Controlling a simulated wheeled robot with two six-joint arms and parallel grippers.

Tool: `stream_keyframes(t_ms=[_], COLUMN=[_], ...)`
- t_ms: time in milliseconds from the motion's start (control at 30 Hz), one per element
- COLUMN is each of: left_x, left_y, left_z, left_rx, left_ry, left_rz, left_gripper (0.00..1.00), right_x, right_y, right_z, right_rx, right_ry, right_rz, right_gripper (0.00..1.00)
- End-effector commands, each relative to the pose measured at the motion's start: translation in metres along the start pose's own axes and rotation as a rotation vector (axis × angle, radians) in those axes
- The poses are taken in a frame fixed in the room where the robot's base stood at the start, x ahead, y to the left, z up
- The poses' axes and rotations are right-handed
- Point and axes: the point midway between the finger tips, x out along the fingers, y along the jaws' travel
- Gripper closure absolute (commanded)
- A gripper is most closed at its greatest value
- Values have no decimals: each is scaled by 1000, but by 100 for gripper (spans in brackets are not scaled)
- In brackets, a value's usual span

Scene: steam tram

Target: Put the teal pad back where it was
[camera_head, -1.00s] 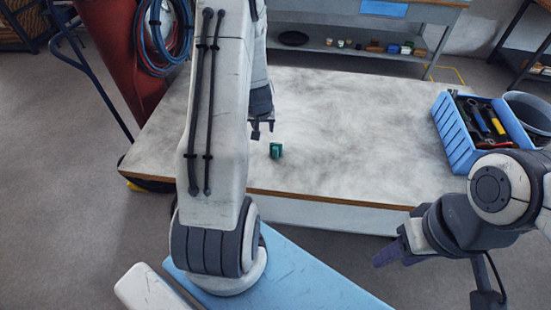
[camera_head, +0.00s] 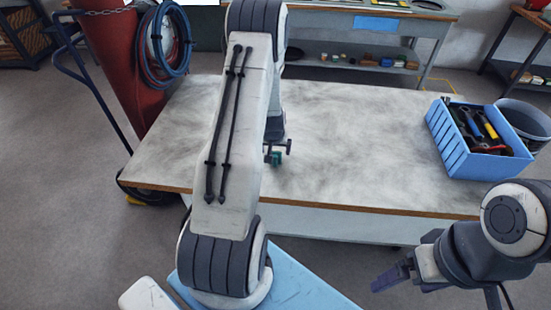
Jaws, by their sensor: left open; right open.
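The teal pad (camera_head: 276,159) is a small block on the worn grey-white table, near its front edge left of the middle. My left gripper (camera_head: 277,151) is open over the pad. Its fingers show to the left and right of the pad's upper part; I cannot tell whether they touch it. My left arm hides part of the table to the left. My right gripper (camera_head: 386,279) is low in front of the table at the right, away from the pad, and open.
A blue crate (camera_head: 455,142) of tools stands at the table's right end, beside a grey bucket (camera_head: 543,136). A red cylinder with coiled hoses (camera_head: 165,45) stands at the back left. The table (camera_head: 370,130) is clear between pad and crate.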

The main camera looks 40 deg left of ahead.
Motion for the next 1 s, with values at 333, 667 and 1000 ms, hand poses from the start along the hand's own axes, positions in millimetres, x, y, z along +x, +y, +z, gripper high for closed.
stream_keyframes(t_ms=[333,667,1000], left_x=[35,36,35], left_y=[0,0,0], left_z=[1,1,1], left_rx=[0,-1,-1], left_ry=[-2,-1,-1], left_rz=[0,0,0], left_gripper=[3,45,100], right_x=[-13,-13,-13], right_y=[-1,-1,-1], right_z=[-1,-1,-1], right_rx=[-1,-1,-1], right_ry=[0,0,0], right_rz=[0,0,0], right_gripper=[8,8,8])
